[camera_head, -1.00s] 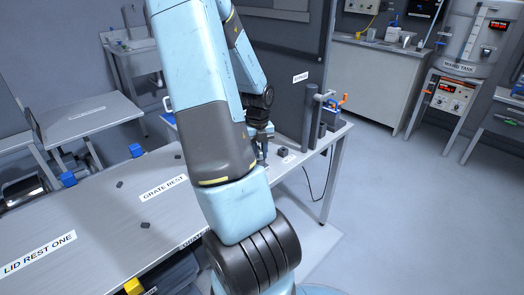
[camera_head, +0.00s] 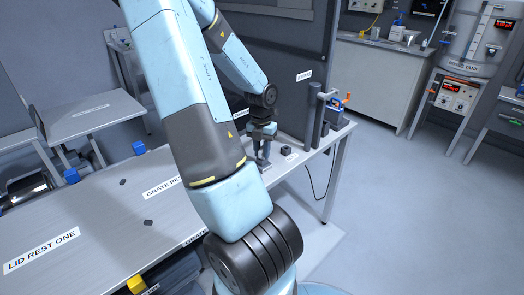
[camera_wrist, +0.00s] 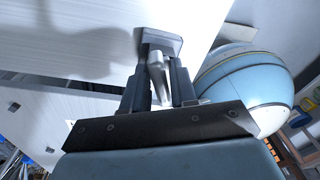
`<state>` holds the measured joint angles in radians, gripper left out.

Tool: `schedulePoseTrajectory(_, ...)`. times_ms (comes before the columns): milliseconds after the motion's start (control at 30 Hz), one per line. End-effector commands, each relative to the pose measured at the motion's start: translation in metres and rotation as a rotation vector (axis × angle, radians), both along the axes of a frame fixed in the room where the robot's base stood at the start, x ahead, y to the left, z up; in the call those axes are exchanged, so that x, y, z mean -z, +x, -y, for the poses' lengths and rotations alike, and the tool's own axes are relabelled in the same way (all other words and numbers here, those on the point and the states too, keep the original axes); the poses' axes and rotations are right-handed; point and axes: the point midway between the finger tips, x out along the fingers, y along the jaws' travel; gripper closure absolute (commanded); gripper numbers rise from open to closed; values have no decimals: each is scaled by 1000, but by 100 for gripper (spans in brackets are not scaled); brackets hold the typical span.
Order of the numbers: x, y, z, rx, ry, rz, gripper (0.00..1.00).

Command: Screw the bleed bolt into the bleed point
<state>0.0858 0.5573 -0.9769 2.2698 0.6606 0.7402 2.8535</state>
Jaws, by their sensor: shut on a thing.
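My gripper (camera_head: 262,158) is over the far right end of the long grey bench, fingers pointing down, partly behind my own arm. In the wrist view my gripper (camera_wrist: 158,88) is shut on a light grey, rod-like piece (camera_wrist: 156,66), which looks like the bleed bolt. A dark grey square-edged piece (camera_wrist: 168,40) shows at the fingertips; I cannot tell whether it belongs to the held piece or stands on the bench. No thread is visible. I cannot make out the bleed point in either view.
A small dark block (camera_head: 286,151) lies on the bench right of my gripper. Dark upright posts (camera_head: 313,115) and an orange-handled item (camera_head: 338,100) stand at the bench's far right corner. A dark panel (camera_head: 290,70) rises behind. The near bench top (camera_head: 100,230) is mostly clear.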

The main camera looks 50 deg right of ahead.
Motion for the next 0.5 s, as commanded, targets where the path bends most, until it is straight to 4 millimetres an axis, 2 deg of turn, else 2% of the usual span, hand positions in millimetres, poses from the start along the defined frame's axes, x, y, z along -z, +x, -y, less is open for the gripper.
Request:
schedulePoseTrajectory(200, -1, 2, 1, 10, -4, 4, 100)
schedulePoseTrajectory(233, -1, 2, 1, 10, -4, 4, 70)
schedulePoseTrajectory(500, 0, 1, 0, 8, -2, 2, 44)
